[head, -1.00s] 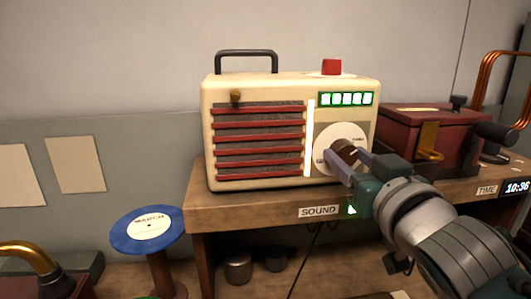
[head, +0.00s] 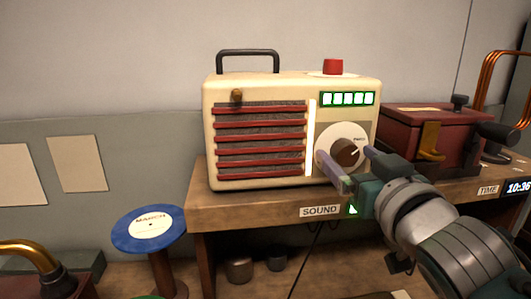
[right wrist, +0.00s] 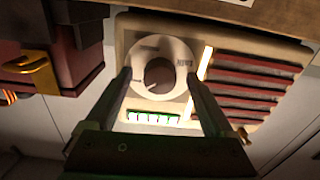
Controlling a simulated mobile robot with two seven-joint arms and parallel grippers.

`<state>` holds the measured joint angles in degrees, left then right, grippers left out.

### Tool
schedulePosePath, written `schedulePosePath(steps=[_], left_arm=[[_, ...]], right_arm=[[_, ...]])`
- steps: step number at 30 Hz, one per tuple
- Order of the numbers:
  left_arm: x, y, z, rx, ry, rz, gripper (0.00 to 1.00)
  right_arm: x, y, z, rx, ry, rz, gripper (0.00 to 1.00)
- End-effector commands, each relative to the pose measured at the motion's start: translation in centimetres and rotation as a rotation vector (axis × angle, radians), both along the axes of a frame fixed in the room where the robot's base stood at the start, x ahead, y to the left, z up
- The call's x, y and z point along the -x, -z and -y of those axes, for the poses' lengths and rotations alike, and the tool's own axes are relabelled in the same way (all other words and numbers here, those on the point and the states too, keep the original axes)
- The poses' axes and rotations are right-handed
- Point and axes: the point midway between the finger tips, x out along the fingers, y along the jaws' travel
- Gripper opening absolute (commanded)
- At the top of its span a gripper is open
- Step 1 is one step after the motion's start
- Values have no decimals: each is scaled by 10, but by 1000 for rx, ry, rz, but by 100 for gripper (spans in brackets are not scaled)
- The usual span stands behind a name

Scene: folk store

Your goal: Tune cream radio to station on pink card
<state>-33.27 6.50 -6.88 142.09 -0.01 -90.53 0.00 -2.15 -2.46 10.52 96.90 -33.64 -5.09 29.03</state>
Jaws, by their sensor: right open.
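The cream radio (head: 290,90) stands on the wooden shelf, with red grille bars, a glowing vertical strip and a row of green-lit indicators (head: 347,98). Its brown tuning knob (head: 347,152) sits on a white dial (head: 336,136); a pale mark on the knob points to the upper right. My right gripper (head: 347,168) is open, its fingers on either side of the dial, apart from the knob. The right wrist view shows the knob (right wrist: 158,74) between the open fingers (right wrist: 160,95). No pink card is identifiable; two pale cards (head: 77,163) hang on the wall. My left gripper is not in view.
A red button (head: 333,67) is on top of the radio. A dark red box with a brass latch (head: 432,140) stands close on the right. A blue disc labelled MARCH (head: 149,228) is at lower left. A SOUND label (head: 320,211) marks the shelf edge.

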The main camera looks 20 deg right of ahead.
Motion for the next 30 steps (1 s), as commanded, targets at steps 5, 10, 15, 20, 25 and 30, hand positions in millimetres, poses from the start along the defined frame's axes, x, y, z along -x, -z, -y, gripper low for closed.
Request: schedulePosePath(steps=[5, 10, 15, 20, 25, 30], left_arm=[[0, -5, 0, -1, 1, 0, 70], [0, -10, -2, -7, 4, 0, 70], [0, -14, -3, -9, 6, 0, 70], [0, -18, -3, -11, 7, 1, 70], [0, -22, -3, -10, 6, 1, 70], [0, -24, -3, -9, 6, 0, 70]], right_arm=[[9, 0, -3, -1, -1, -2, 88], [24, -1, -6, -2, 0, -1, 88], [39, -1, -10, -1, 0, -2, 88], [53, -1, -12, -1, 1, -2, 88], [67, 0, -16, 0, 0, -2, 88], [77, 0, -18, 0, 0, -1, 88]])
